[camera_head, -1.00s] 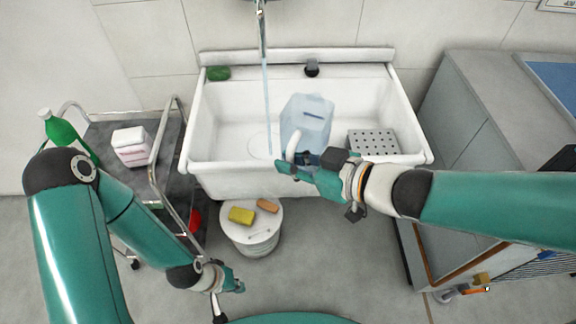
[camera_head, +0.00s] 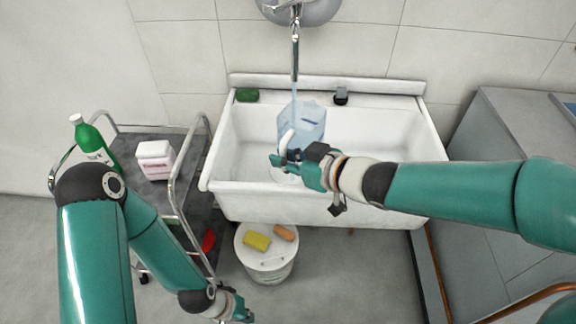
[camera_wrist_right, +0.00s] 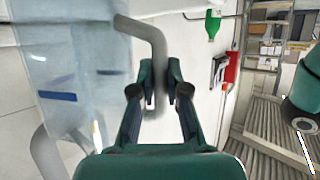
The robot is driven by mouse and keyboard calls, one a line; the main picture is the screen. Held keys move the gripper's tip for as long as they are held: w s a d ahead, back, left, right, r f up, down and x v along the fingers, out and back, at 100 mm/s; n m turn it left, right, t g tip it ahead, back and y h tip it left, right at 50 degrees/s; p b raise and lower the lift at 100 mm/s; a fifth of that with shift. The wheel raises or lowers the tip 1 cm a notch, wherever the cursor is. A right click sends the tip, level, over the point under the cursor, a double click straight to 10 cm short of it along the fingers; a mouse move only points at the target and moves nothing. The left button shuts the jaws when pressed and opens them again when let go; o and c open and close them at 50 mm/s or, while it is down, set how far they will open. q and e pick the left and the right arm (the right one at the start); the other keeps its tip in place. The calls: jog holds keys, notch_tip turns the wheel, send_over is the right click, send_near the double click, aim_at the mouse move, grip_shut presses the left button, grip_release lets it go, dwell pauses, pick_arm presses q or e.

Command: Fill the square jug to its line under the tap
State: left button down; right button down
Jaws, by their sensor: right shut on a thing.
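The square jug (camera_head: 303,122), translucent and pale blue, is held upright in the white sink (camera_head: 245,135). The tap (camera_head: 295,45) runs above it, and its thin stream meets the jug's top. My right gripper (camera_head: 284,160) is shut on the jug's handle, on the near side. In the right wrist view, the right gripper (camera_wrist_right: 158,92) closes around the pale grey handle (camera_wrist_right: 155,45), and the jug wall (camera_wrist_right: 85,45) carries a short blue line (camera_wrist_right: 57,96). The water level inside is not clear. My left gripper (camera_head: 243,315) hangs low near the bottom edge; its fingers are too small to read.
A cart (camera_head: 188,190) at left bears a green bottle (camera_head: 92,140) and a white-and-pink box (camera_head: 155,160). A white bucket (camera_head: 267,262) with a yellow sponge (camera_head: 257,241) on its lid stands before the sink. A green item (camera_head: 247,95) lies on the sink's back ledge.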

jog(key=w+a+f+p, duration=0.1)
jog(key=w+a, duration=0.2)
jog(key=w, duration=0.2)
jog(key=shift+w+a+f+p, duration=0.15)
jog(key=shift+a+f+p, duration=0.1)
jog(key=shift+p, duration=0.05)
dwell(7.2)
